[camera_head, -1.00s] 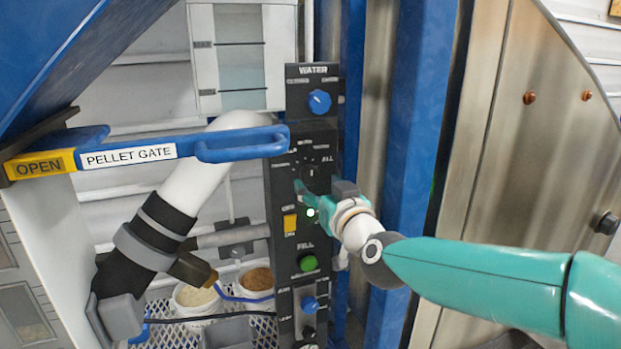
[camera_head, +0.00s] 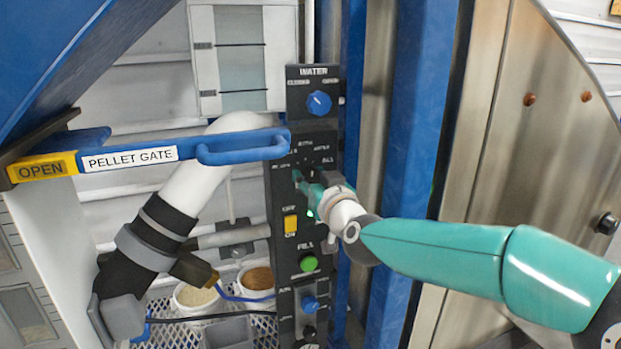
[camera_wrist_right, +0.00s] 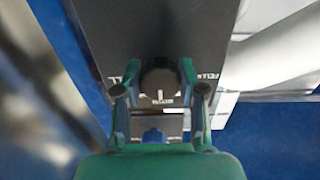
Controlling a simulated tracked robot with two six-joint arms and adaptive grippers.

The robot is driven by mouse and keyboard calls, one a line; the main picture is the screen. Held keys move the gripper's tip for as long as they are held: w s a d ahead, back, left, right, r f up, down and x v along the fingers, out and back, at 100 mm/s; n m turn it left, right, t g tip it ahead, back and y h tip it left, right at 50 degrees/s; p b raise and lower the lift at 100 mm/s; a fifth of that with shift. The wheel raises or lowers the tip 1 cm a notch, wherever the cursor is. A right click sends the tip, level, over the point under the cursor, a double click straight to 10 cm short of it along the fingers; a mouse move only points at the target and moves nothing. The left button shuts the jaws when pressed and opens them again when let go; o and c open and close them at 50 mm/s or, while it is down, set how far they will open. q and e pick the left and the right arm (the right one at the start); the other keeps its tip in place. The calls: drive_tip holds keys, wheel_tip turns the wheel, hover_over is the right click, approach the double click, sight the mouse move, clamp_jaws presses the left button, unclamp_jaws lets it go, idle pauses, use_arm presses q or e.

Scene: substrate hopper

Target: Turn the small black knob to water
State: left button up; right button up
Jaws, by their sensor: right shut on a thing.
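The small black knob (camera_wrist_right: 160,78) is on the dark control panel (camera_head: 283,215). In the right wrist view it sits between the two teal fingers of my right gripper (camera_wrist_right: 159,73), which is shut on it. A white mark on the knob points to the bottom of that view, toward a small label too blurred to read surely. In the head view my right gripper (camera_head: 304,180) is at the panel's middle and mostly hides the knob. My left gripper is not in view.
A blue knob (camera_head: 319,103) under the WATER label is above my gripper. A yellow switch (camera_head: 290,224) and a green button (camera_head: 308,263) are below it. The blue PELLET GATE handle (camera_head: 240,146) reaches close to the panel from the left. A blue post (camera_head: 408,120) stands at right.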

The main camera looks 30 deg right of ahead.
drive_tip(key=shift+c, duration=0.7)
drive_tip(key=shift+f+m+b, duration=0.15)
drive_tip(key=shift+m+b, duration=1)
drive_tip(key=shift+m, duration=0.35)
drive_tip(key=m+b, duration=0.2)
drive_tip(key=m, duration=0.2)
drive_tip(key=shift+m, duration=0.3)
drive_tip(key=o, duration=1.1)
drive_tip(key=shift+o, duration=0.2)
